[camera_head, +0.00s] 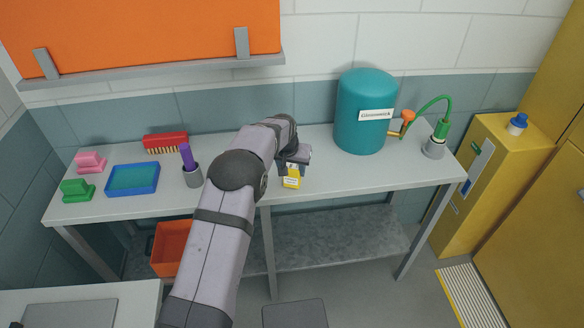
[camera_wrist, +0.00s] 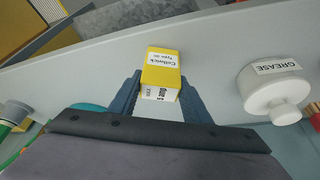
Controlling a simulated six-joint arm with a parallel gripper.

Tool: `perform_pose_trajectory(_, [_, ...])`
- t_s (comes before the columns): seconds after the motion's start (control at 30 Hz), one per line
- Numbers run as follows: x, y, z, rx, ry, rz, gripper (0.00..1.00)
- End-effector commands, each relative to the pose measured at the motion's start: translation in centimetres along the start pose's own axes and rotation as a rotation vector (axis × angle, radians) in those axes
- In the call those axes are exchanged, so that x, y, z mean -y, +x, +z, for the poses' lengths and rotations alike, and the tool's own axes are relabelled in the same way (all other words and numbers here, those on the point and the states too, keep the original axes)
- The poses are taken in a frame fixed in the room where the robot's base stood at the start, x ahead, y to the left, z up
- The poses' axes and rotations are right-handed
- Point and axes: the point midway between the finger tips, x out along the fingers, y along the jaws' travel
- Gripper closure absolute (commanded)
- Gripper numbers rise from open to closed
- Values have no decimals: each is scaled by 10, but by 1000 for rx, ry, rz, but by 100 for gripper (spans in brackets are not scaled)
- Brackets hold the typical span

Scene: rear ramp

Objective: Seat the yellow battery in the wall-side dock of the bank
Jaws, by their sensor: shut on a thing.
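The yellow battery (camera_wrist: 162,67) is a small yellow block with white printed labels, seen in the wrist view between the two blue-grey fingers of my gripper (camera_wrist: 160,88). My gripper is shut on it. In the head view the battery (camera_head: 291,178) shows just below my gripper (camera_head: 294,163), over the front middle part of the grey bench (camera_head: 345,178). I cannot tell whether it touches the bench. I cannot make out the bank or its wall-side dock in either view; my arm hides part of the bench.
A teal drum (camera_head: 364,115) stands right of my gripper, with a green hose (camera_head: 431,104) beside it. A white grease bottle (camera_wrist: 273,94) stands at right in the wrist view.

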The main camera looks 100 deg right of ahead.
Motion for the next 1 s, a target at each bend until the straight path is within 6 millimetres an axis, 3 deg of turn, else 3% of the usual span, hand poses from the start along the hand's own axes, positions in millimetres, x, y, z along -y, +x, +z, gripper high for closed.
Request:
perform_pose_trajectory(0.2, [0,3,0,-3,0,0,90])
perform_pose_trajectory(0.23, [0,3,1,0,0,0,49])
perform_pose_trajectory(0.3, [0,3,1,0,0,0,38])
perform_pose_trajectory(0.77, [0,-3,0,0,0,0,38])
perform_pose_trajectory(1.0, [0,-28,-1,-4,0,0,38])
